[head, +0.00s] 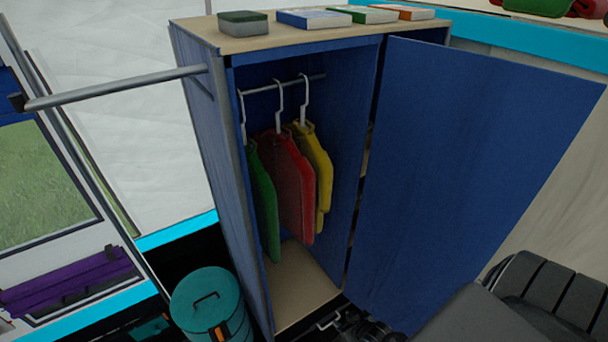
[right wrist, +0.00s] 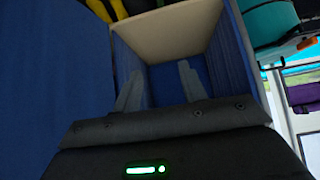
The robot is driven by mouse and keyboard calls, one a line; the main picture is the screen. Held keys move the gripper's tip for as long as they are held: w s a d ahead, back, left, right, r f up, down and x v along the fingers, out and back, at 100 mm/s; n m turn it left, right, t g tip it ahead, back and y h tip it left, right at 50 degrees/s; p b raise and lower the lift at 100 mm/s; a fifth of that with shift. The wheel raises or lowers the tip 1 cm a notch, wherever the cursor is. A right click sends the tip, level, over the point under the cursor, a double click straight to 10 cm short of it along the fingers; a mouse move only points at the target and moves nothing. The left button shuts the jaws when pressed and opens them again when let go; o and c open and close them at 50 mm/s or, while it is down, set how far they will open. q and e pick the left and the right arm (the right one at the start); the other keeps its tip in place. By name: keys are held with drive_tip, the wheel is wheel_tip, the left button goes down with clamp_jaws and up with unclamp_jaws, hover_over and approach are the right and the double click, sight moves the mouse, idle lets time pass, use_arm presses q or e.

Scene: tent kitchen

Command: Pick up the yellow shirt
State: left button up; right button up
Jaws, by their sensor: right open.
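The yellow shirt (head: 318,165) hangs on a white hanger from the rail inside the open blue wardrobe, behind the red shirt (head: 293,185), which covers part of it. A green shirt (head: 263,200) hangs at the left. A bit of yellow, probably the yellow shirt (right wrist: 105,8), shows at the top edge of the right wrist view. My right gripper (head: 330,320) is low at the bottom of the head view, by the wardrobe's base, well below the shirts. Its two fingers (right wrist: 160,82) are apart with nothing between them. My left gripper is not in view.
The blue wardrobe door (head: 470,160) stands open on the right. The wooden wardrobe floor (head: 300,280) is bare. A teal canister (head: 208,300) stands at the lower left. A metal rod (head: 115,87) juts out left. Books (head: 313,18) and a box (head: 243,22) lie on top.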

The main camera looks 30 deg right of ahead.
drive_tip(key=w+d+r+t, duration=0.25)
drive_tip(key=w+r, duration=0.25)
drive_tip(key=r, duration=0.4)
drive_tip(key=w+d+r+t, duration=0.25)
drive_tip(key=w+r, duration=0.25)
drive_tip(key=r, duration=0.4)
drive_tip(key=t, duration=0.4)
approach(329, 187)
drive_tip(key=w, duration=0.1)
drive_tip(key=w+p, duration=0.1)
drive_tip(key=w, duration=0.5)
drive_tip(key=shift+d+f, duration=0.1)
drive_tip(key=shift+f, duration=0.05)
drive_tip(key=shift+w+p, duration=0.15)
drive_tip(key=shift+p, duration=0.2)
drive_tip(key=w+p, duration=0.2)
drive_tip(key=w, duration=0.2)
drive_tip(key=shift+w+d, duration=0.1)
drive_tip(key=shift+w, duration=0.4)
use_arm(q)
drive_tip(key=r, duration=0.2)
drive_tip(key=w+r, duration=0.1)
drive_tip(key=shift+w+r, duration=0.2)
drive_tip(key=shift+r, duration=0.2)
use_arm(e)
drive_tip(key=shift+s, duration=0.1)
drive_tip(key=shift+c, duration=0.4)
